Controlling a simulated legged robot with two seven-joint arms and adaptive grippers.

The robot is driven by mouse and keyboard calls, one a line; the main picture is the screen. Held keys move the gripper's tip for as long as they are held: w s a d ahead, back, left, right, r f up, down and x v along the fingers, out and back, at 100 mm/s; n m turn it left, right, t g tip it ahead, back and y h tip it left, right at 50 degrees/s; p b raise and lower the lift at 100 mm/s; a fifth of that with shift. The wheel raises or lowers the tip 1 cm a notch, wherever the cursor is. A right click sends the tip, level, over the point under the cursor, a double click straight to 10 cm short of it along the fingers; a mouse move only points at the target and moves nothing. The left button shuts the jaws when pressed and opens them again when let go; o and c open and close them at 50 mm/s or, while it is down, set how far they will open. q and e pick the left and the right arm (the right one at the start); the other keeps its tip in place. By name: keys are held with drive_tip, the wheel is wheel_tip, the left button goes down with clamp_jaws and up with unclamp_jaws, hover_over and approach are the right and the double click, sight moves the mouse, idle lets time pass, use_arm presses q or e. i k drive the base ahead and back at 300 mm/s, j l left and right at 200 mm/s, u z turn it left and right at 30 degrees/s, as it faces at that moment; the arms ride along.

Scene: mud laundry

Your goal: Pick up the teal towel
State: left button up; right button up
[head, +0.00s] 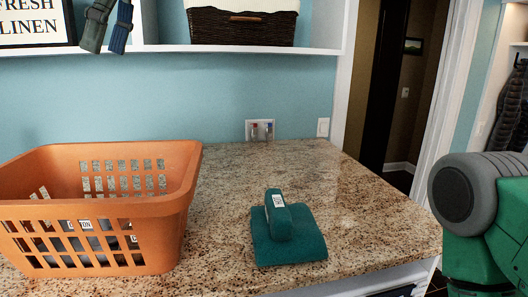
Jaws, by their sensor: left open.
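The teal towel (300,247) lies on the granite counter in the middle right of the head view. Its lower part is spread flat, and a narrow folded part stands up at its back left with a white tag on it. Nothing touches the towel. Neither of my grippers can be made out in this view. A green and grey link of my right arm shows at the right edge, well to the right of the towel.
An orange slotted basket (160,209) stands on the counter (225,235) left of the towel; dark contents show through its slots. Bare counter surrounds the towel. A white shelf (200,48) with a wicker basket (240,29) hangs above. A doorway is at the right.

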sight(282, 233)
drive_tip(key=k, duration=1.15)
